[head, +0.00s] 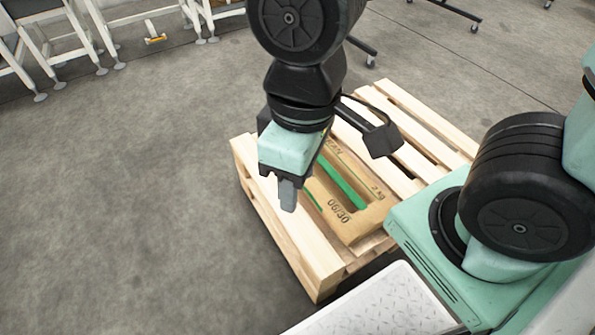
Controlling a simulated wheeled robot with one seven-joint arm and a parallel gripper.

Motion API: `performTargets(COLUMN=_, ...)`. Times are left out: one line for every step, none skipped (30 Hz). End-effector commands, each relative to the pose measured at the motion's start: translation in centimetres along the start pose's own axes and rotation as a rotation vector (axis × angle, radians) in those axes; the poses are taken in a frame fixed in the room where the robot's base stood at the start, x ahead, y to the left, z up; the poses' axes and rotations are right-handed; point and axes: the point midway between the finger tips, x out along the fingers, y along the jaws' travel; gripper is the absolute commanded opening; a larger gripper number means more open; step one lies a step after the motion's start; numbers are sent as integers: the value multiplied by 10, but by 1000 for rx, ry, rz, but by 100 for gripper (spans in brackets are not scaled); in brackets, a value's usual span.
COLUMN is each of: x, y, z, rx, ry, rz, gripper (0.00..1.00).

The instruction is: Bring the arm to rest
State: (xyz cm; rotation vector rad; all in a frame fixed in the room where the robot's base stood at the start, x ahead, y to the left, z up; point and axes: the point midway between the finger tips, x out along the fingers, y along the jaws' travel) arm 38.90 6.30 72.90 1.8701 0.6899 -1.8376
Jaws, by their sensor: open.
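My gripper (288,195) hangs pointing down over the left part of a wooden pallet (308,243). The jaws are open, and I see nothing held between them. The fingertips are dark grey and partly overlap each other in this view. A brown cardboard box (352,222) with green strips and printed text lies on the pallet, just right of my gripper. My gripper and wrist hide part of the box. I cannot tell how high the fingertips are above the pallet.
The pallet's slats to the upper right (425,125) are bare. White-legged frames (60,45) stand at the upper left, with a small yellow item (155,39) on the floor near them. Wheeled dark stands (450,8) are at the top. The grey floor (130,200) at left is clear.

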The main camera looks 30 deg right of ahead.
Motion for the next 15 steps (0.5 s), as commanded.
performTargets(x=0, y=0, z=0, rx=1, ry=-1, rz=0, gripper=45)
performTargets(x=0, y=0, z=0, rx=0, ry=-1, rz=0, gripper=45)
performTargets(x=0, y=0, z=0, rx=0, ry=0, rz=0, gripper=45)
performTargets(x=0, y=0, z=0, rx=-1, ry=0, rz=0, gripper=45)
performTargets(x=0, y=0, z=0, rx=-1, ry=0, rz=0, gripper=45)
performTargets(x=0, y=0, z=0, rx=-2, ry=0, rz=0, gripper=45)
performTargets(x=-1, y=0, z=-1, rx=-2, ry=0, rz=1, gripper=45)
performTargets(x=-3, y=0, z=-1, rx=-2, ry=0, rz=1, gripper=45)
performTargets(x=-6, y=0, z=-1, rx=-2, ry=0, rz=1, gripper=45)
performTargets(x=-9, y=0, z=-1, rx=-3, ry=0, rz=1, gripper=45)
performTargets(x=-13, y=0, z=-1, rx=-3, ry=0, rz=1, gripper=45)
performTargets(x=-20, y=0, z=-1, rx=-3, ry=0, rz=1, gripper=45)
performTargets(x=-26, y=0, z=-2, rx=-3, ry=0, rz=1, gripper=45)
performTargets(x=-32, y=-1, z=-2, rx=-3, ry=0, rz=1, gripper=45)
performTargets(x=-42, y=-1, z=-2, rx=-3, ry=0, rz=1, gripper=45)
